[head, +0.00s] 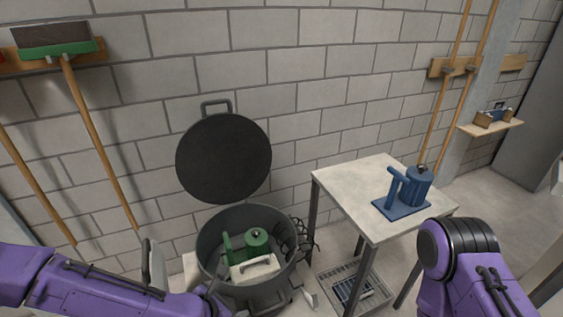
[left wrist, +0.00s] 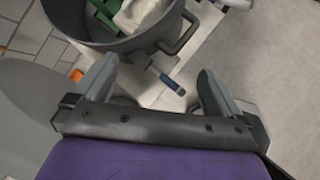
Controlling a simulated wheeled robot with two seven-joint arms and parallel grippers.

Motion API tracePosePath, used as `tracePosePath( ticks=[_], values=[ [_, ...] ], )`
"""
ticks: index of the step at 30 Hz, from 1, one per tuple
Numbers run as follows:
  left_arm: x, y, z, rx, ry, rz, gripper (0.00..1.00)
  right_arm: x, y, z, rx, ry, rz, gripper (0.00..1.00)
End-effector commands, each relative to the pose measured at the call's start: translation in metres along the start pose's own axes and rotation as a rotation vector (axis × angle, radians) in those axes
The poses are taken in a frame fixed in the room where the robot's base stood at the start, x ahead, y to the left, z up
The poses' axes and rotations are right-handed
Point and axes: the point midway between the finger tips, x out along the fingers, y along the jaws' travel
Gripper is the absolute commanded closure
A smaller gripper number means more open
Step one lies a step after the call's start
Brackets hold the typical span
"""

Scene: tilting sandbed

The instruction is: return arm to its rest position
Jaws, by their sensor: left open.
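My left arm (head: 95,283) comes in from the lower left of the head view and reaches to the front left of a dark round bin. In the left wrist view my left gripper (left wrist: 155,88) is open, its two fingers wide apart, with nothing held between them. The bin's rim and side handle are beyond the fingertips there, apart from them. My right arm (head: 460,250) shows at the lower right of the head view; its gripper is out of view.
The open bin (head: 209,261) holds a green device (head: 257,241) and a pale handled block (head: 255,267). Its round lid (head: 224,158) stands raised behind. A table (head: 335,184) carries a blue device (head: 418,186).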

Motion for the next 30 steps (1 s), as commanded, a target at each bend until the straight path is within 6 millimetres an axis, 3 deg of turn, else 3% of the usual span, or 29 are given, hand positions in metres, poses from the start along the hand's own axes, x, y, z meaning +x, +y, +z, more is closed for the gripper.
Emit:
tracePosePath(
  ticks=[5,8,11,14,15,18,21,24,30],
  values=[
    [0.006,-0.006,-0.034,0.311,0.067,0.015,0.00,0.004,0.000,0.002,0.000,-0.001,0.000,0.38],
    [0.016,-0.019,-0.074,0.578,0.142,-0.004,0.00,0.012,-0.001,0.005,0.000,-0.001,0.000,0.38],
    [0.026,-0.034,-0.129,0.889,0.235,-0.052,0.00,0.025,-0.002,0.011,0.000,-0.001,0.000,0.38],
    [0.033,-0.048,-0.204,1.261,0.347,-0.147,0.00,0.045,-0.004,0.019,0.000,-0.001,0.000,0.38],
    [0.034,-0.052,-0.237,1.417,0.394,-0.198,0.00,0.054,-0.005,0.023,0.000,-0.001,0.000,0.38],
    [0.030,-0.053,-0.307,1.721,0.489,-0.324,0.00,0.075,-0.007,0.032,0.000,-0.001,0.000,0.38],
    [0.025,-0.051,-0.350,1.854,0.548,-0.407,0.00,0.090,-0.008,0.038,0.000,-0.001,0.001,0.38],
    [0.025,-0.053,-0.365,1.903,0.561,-0.445,0.00,0.095,-0.008,0.040,0.000,-0.001,0.000,0.38],
    [0.022,-0.054,-0.364,1.897,0.559,-0.449,0.00,0.092,-0.008,0.038,0.000,-0.001,0.000,0.38]
  ],
)
